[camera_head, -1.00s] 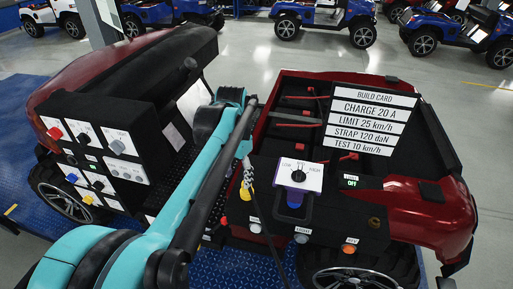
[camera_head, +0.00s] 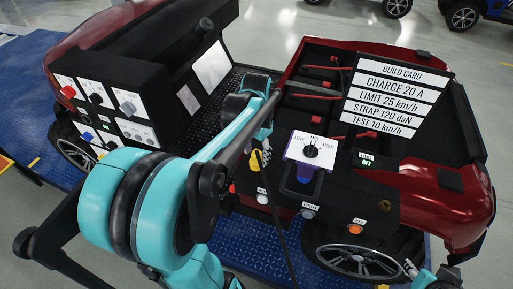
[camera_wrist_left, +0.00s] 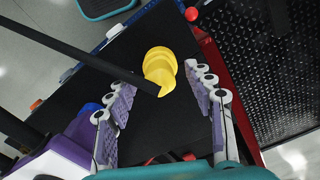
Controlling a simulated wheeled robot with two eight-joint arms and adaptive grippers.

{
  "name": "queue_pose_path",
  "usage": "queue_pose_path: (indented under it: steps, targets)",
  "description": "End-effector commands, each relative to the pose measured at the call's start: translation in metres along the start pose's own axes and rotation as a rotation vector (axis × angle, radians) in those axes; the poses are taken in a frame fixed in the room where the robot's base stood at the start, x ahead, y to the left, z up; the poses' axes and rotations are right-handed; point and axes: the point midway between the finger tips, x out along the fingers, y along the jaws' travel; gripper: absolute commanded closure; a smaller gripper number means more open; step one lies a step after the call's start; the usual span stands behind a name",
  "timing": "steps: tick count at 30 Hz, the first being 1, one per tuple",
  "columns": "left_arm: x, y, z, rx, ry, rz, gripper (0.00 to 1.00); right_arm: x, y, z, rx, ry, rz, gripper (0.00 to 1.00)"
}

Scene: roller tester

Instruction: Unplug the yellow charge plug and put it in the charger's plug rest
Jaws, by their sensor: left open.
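The yellow charge plug (camera_wrist_left: 158,66) shows in the left wrist view, on a black panel, with a dark cable (camera_wrist_left: 75,52) reaching it. My left gripper (camera_wrist_left: 165,88) is open, its fingers on either side of the plug's near part; I cannot tell whether they touch it. In the head view the left gripper (camera_head: 264,153) is beside the charger, and the plug is mostly hidden there. The charger (camera_head: 310,152) has a white face with a LOW-MID-HIGH knob and a purple body. I cannot make out the plug rest. My right gripper (camera_head: 411,268) shows partly at bottom right.
A black panel with the build card (camera_head: 386,100) stands behind the charger. Labelled buttons line the cart's front edge, including an orange one (camera_head: 354,229). A switch box (camera_head: 110,110) stands on the left.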

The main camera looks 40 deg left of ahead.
Motion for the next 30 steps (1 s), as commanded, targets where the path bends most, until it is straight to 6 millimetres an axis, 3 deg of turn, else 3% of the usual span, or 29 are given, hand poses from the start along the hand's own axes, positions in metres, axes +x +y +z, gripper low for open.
queue_pose_path:
  steps: [5, 12, 15, 16, 18, 19, 30]
  targets:
    - [0.0000, 0.0000, 0.0000, 0.000, 0.000, 0.000, 0.47, -0.0001, 0.0000, 0.0000, 0.000, 0.000, 0.000, 0.60]
    - [-0.0001, 0.0000, 0.0000, 0.000, 0.000, 0.000, 1.00, -0.0001, 0.0000, 0.0000, 0.000, 0.000, 0.000, 0.60]
    - [-0.0001, 0.0000, 0.0000, 0.000, 0.000, 0.000, 1.00, 0.0000, 0.0000, 0.0000, 0.000, 0.000, 0.000, 0.60]
    - [-0.0002, 0.0000, 0.0000, 0.000, 0.000, 0.000, 0.77, 0.0000, 0.0000, 0.0000, 0.000, 0.000, 0.000, 0.60]
    - [-0.0002, 0.0000, 0.0000, 0.000, 0.000, 0.000, 0.96, 0.0000, 0.0000, 0.0000, 0.000, 0.000, 0.000, 0.60]
    - [-0.0002, 0.0000, 0.0000, 0.000, 0.000, 0.000, 1.00, 0.0000, 0.0000, 0.0000, 0.000, 0.000, 0.000, 0.60]
    - [-0.0029, 0.0000, 0.0000, 0.000, 0.000, 0.000, 1.00, -0.0018, 0.0000, -0.0013, 0.000, 0.000, 0.000, 0.60]
